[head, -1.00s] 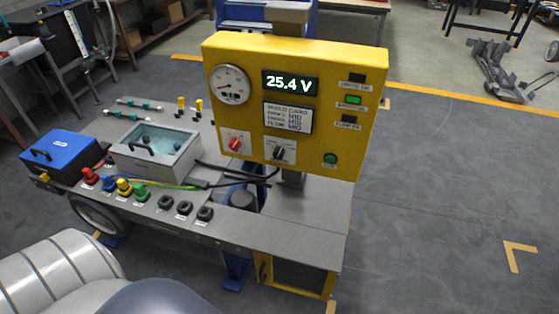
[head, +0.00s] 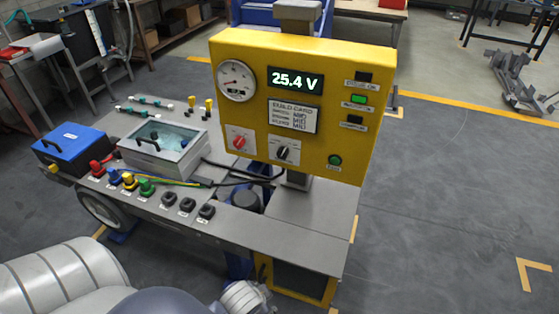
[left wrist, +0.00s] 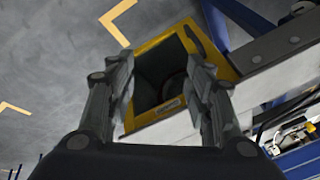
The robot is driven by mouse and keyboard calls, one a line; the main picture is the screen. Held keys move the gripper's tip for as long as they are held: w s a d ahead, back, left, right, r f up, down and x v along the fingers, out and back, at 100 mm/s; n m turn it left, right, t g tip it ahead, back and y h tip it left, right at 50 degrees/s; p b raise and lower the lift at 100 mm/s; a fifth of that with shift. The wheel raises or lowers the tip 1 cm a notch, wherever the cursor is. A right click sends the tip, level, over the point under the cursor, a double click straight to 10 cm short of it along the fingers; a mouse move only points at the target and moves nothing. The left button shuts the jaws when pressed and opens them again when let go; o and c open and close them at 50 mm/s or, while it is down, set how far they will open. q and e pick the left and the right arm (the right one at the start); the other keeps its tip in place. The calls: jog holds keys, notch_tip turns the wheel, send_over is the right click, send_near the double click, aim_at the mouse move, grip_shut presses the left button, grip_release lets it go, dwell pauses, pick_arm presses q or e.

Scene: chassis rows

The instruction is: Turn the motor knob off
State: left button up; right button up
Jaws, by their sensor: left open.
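The yellow panel (head: 350,70) stands upright on the grey bench in the head view. It carries a red knob (head: 239,142) on a white plate at lower left and a black knob (head: 283,153) on a white plate to its right. The small knob labels are too blurred to read, so I cannot tell which is the motor knob. My left gripper (left wrist: 160,90) is open and empty in the left wrist view, its fingers over a yellow-framed dark box (left wrist: 160,75) below the bench. In the head view only my left arm shows, at the bottom left. My right gripper is out of view.
The panel has a 25.4 V display (head: 295,80), a round gauge (head: 236,80) and a green button (head: 335,160). On the grey bench (head: 310,215) are a clear-lidded box (head: 165,145), a blue box (head: 70,148), coloured connectors and cables.

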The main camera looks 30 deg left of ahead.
pick_arm(q)
jog(key=w+a+r+m+t+y, duration=0.3)
jog(key=w+a+r+m, duration=0.2)
jog(key=a+r, duration=0.25)
jog(key=m+t, duration=1)
jog(key=m, duration=1.4)
send_near(281, 155)
jog(key=shift+t, duration=0.3)
jog(key=x, duration=0.5)
jog(key=p+x, duration=0.1)
jog(key=x, duration=0.2)
jog(key=shift+w+f, duration=0.3)
jog(key=shift+f, duration=0.05)
jog(key=c, duration=1.1)
